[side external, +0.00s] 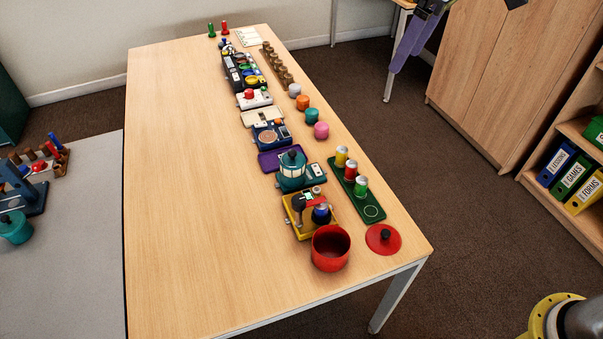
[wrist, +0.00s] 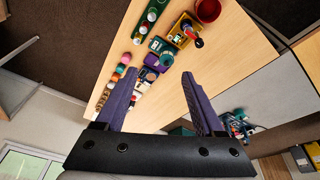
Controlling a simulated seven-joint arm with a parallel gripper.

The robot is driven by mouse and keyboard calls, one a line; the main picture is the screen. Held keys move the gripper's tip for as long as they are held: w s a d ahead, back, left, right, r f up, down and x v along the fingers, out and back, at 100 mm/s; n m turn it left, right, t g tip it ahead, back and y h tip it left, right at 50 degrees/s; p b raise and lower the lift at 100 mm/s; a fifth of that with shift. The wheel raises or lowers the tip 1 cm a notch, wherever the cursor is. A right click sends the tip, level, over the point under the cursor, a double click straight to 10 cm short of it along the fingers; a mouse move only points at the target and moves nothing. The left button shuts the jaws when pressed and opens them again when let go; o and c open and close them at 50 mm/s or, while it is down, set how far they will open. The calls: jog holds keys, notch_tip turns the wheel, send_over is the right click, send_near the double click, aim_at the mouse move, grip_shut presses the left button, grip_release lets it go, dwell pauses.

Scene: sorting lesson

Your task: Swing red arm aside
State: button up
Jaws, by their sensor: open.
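A yellow-based device (side external: 291,218) stands near the table's front end, with a dark upright piece, a small red part (side external: 309,196) and a blue cylinder (side external: 321,215). In the wrist view the yellow device (wrist: 176,38) is small and far off, with red on it. I cannot tell how the red arm is turned. My gripper (wrist: 160,74) is open and empty, its two purple fingers apart. It is well away from the device; in the side view part of a purple finger (side external: 409,45) shows at the top, beyond the table's right side.
A red pot (side external: 330,262) and red lid (side external: 383,238) sit in front of the device. A green tray (side external: 371,211) with cans stands right of it, a teal pot device (side external: 291,182) behind. Several other items line the table (side external: 190,200); its left half is clear.

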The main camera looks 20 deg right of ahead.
jog(key=w+a+f+n+g, duration=0.2)
jog(key=w+a+f, duration=0.3)
jog(key=a+f, duration=0.45)
jog(key=n+g+h, duration=0.1)
send_over(299, 199)
notch_tip(299, 199, down, 10)
notch_tip(299, 199, down, 13)
jog(key=shift+f, duration=0.1)
jog(key=shift+c, duration=0.2)
grip_shut()
